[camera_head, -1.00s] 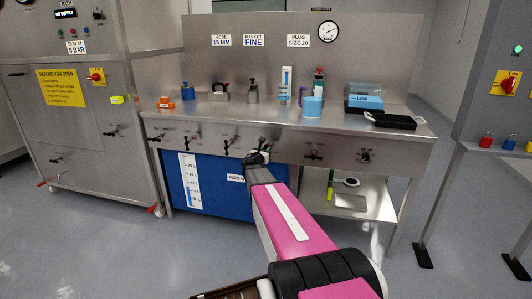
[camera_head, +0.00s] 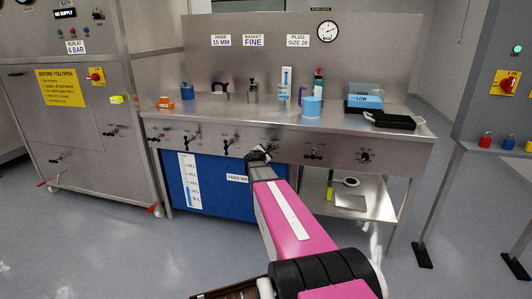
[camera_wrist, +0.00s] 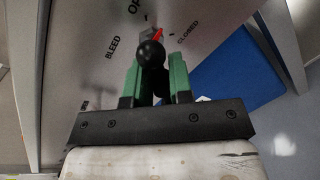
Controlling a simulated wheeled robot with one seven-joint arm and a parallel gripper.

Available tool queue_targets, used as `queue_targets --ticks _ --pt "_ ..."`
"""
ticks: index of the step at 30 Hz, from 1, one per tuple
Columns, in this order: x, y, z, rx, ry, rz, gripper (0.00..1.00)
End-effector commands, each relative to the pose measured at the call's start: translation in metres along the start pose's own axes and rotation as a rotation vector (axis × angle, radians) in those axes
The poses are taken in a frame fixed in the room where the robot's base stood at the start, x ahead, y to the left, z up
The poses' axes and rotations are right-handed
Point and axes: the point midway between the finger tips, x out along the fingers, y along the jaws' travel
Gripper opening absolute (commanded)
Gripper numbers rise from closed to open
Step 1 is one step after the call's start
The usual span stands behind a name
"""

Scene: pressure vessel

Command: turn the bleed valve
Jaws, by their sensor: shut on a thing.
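The bleed valve has a black handle with a round knob (camera_wrist: 151,54), seen in the wrist view under the printed word BLEED. A red pointer (camera_wrist: 157,35) shows just beyond the knob, between the OP… marking, partly cut off, and CLOSED. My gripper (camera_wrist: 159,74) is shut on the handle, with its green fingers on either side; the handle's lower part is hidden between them. In the head view my gripper (camera_head: 260,154) is at the bench's front panel, below the worktop edge, and covers most of the valve.
Other black valve handles (camera_head: 228,145) and (camera_head: 313,154) line the same front panel (camera_head: 290,142) on both sides. A blue tank (camera_head: 215,190) sits below on the left. An open shelf (camera_head: 375,205) is below on the right. The floor in front is clear.

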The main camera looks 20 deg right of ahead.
Motion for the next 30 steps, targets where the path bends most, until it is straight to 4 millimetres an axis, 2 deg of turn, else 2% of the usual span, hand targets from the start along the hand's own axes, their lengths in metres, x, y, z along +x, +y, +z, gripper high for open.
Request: queue_targets --ticks 1,15,19,30 --pt "-0.0011 -0.0064 0.0033 0.046 0.0 -0.013 0.0" --pt "-0.0008 -0.0095 0.0014 0.432 0.076 -0.012 0.0" --pt "-0.0006 -0.01 0.0009 0.482 0.086 -0.012 0.0" --pt "-0.0003 -0.0101 0.0001 0.483 0.087 -0.012 0.0"
